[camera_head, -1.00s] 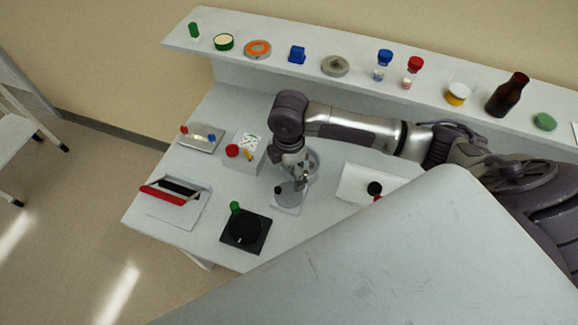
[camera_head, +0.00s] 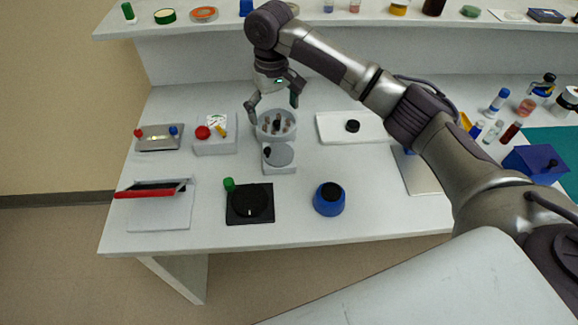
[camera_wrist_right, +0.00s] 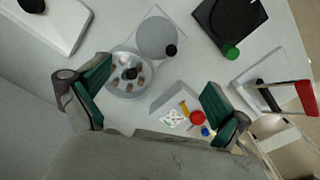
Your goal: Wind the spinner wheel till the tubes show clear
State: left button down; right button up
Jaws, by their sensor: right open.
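The spinner is a grey round tub (camera_head: 291,128) holding several brownish tubes around a dark hub, with a flat grey wheel (camera_head: 280,156) in front of it. The wheel has a small black knob (camera_head: 267,152), now on its left side. My right gripper (camera_head: 274,106) is open and empty, pointing down above the tub, clear of the knob. The right wrist view shows the tub (camera_wrist_right: 122,88), the wheel (camera_wrist_right: 153,34) and its knob (camera_wrist_right: 171,50) beyond the parted fingers (camera_wrist_right: 156,80). The tubes look brownish, not plainly clear. My left gripper is out of view.
A black dial plate with a green knob (camera_head: 250,204) and a blue round pot (camera_head: 328,203) stand in front. A white box with a red button (camera_head: 203,132) is left of the spinner. A white plate (camera_head: 340,131) lies right. A shelf (camera_head: 220,40) runs behind.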

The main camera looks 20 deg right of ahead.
jog(key=p, duration=0.1)
send_over(278, 153)
notch_tip(278, 153, down, 5)
notch_tip(278, 153, down, 8)
jog(key=shift+w+r+p, duration=0.1)
jog(key=shift+r+p, duration=0.1)
jog(key=shift+p, duration=0.4)
jog(key=shift+f, duration=0.7)
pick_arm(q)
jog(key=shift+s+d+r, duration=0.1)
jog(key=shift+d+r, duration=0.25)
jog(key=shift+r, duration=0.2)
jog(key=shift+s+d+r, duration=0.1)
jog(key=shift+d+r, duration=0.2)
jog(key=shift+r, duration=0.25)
